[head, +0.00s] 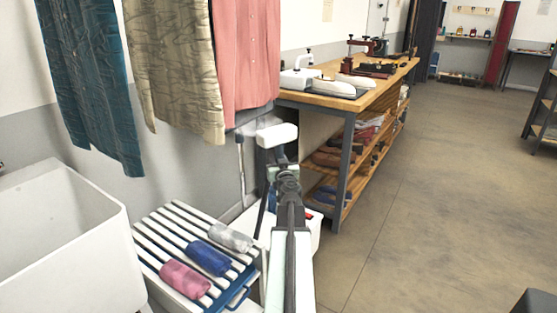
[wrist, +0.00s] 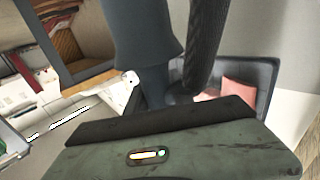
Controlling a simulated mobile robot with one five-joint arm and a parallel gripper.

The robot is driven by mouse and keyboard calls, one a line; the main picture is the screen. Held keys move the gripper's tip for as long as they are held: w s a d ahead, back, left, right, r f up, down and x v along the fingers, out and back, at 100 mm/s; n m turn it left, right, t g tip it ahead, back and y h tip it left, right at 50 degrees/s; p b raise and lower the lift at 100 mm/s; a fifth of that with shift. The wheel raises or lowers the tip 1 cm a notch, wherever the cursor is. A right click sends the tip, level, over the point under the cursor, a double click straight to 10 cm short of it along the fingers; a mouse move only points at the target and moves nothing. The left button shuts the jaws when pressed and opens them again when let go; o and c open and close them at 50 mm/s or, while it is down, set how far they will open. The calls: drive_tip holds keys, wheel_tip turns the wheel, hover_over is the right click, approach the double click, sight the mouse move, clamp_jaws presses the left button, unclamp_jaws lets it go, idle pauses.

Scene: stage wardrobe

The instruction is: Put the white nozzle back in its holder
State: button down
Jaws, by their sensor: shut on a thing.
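The white nozzle (head: 277,134) shows in the head view as a pale block just beyond the end of my arm, raised above the floor. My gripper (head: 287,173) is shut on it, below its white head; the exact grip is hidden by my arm. A dark hose (head: 262,212) hangs down to the left of my gripper. A thin grey upright pole (head: 241,168) stands left of the nozzle. The holder itself cannot be made out clearly. In the wrist view a dark grey shape (wrist: 147,35) fills the upper middle, close to the camera; the nozzle's white head cannot be picked out there.
Pink, tan and teal shirts (head: 245,50) hang at the upper left. A slatted rack (head: 165,245) with rolled cloths stands at lower left beside a white sink (head: 60,245). A wooden workbench (head: 345,105) is behind on the right. Open floor (head: 430,200) lies right.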

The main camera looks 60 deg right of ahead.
drive_tip(key=shift+f+b, duration=0.65)
drive_tip(key=c, duration=1.4)
unclamp_jaws()
drive_tip(key=shift+r, duration=0.1)
